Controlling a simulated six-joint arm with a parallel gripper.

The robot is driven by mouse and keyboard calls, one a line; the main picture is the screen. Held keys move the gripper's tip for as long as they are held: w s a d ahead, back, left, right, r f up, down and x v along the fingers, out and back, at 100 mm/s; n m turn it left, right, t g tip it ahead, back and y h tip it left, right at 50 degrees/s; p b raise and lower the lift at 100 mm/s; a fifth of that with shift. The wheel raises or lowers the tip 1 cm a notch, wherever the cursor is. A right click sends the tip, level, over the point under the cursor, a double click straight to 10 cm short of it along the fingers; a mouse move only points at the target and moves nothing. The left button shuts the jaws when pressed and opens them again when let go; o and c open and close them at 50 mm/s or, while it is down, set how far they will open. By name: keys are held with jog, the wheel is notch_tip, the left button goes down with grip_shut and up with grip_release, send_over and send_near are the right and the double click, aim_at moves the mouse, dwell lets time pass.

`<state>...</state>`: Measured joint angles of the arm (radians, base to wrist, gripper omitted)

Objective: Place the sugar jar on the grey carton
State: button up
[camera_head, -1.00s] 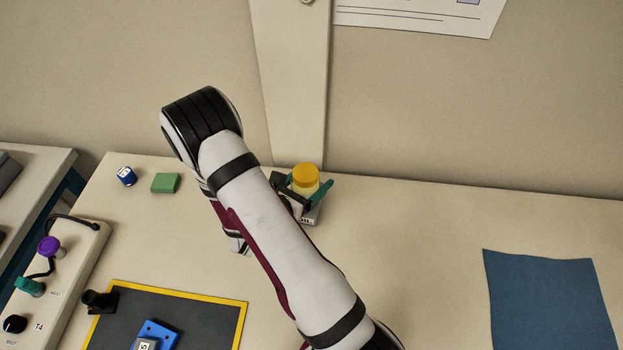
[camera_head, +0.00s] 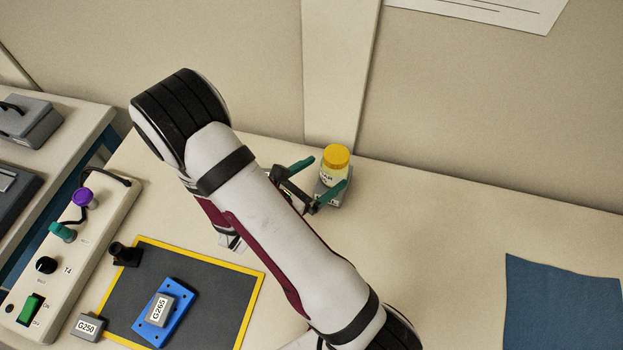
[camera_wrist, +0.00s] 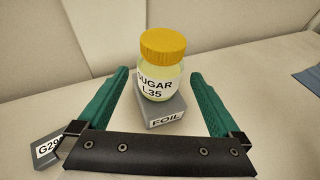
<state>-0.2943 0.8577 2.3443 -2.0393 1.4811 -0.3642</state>
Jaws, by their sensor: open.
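The sugar jar (camera_head: 335,165), a clear jar with a yellow lid and pale contents, stands upright on the grey carton (camera_head: 342,199) near the back wall. In the wrist view the jar (camera_wrist: 162,68) is labelled SUGAR L35, and the carton (camera_wrist: 179,108) beneath it reads FOIL. My gripper (camera_head: 330,171) is open. In the wrist view its green fingers (camera_wrist: 158,73) are spread to the left and right of the jar, with visible gaps on both sides; neither touches it.
A grey block (camera_wrist: 45,148) with a partly hidden label lies left of the gripper. A yellow-edged dark mat (camera_head: 225,300) holds a blue plate (camera_head: 172,326) with block G265 (camera_head: 159,310). A control box (camera_head: 75,255) stands left. Table right of the carton is clear up to a blue cloth (camera_head: 560,300).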

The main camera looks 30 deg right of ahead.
aim_at(326, 173)
jog(key=v, duration=0.4)
jog(key=shift+r, duration=0.1)
jog(key=s+r+m+g+y, duration=0.3)
jog(key=s+r+m+g, duration=0.1)
jog(key=s+m, duration=0.4)
jog(key=s+r+m+g+y, duration=0.3)
jog(key=s+r+m+g, duration=0.15)
jog(key=s+m, duration=0.4)
jog(key=a+r+m+t+y, duration=0.4)
jog(key=a+m+y, duration=0.5)
jog(key=a, duration=0.3)
jog(key=shift+s+a+m, duration=0.35)
jog(key=shift+s+m, duration=0.05)
jog(key=shift+m, duration=0.45)
